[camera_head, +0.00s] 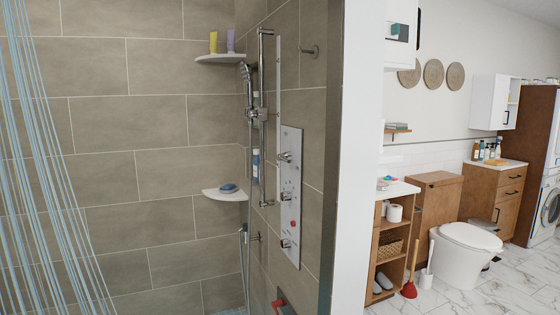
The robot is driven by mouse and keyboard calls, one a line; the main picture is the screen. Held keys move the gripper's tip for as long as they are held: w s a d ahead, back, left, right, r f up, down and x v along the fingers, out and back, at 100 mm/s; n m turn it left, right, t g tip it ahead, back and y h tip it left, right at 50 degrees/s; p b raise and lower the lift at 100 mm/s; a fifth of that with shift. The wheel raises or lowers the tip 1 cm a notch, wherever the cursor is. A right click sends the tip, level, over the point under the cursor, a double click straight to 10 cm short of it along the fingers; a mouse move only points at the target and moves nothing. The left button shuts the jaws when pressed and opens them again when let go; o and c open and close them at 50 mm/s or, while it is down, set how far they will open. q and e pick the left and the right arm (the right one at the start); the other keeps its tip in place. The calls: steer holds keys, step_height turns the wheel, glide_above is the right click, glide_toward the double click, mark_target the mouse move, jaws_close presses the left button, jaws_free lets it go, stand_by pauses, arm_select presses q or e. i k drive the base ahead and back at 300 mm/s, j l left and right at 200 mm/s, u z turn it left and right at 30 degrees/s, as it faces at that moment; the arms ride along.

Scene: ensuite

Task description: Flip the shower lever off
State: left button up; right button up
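A grey metal shower control panel (291,180) is fixed to the tiled wall on the right side of the shower. Three protruding controls show on it: an upper one (285,157), a middle one (286,196) and a lower one (287,243). I cannot tell which is the shower lever or how it is turned. Light-blue slanting streaks (50,170) at the left look like running water; their source is out of view. Neither of my grippers is in view.
A rail with a hand shower (246,72) stands left of the panel. Corner shelves (222,59) (225,195) hold bottles and soap. A red and grey object (281,304) is low on the wall. A white wall end (352,170) separates the toilet (465,253) area.

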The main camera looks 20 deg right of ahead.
mark_target(286, 156)
steer(key=i+l, duration=0.15)
steer(key=i, duration=0.25)
steer(key=i+l+z, duration=0.1)
steer(key=i, duration=0.35)
steer(key=l+z, duration=0.1)
steer(key=z, duration=1.4)
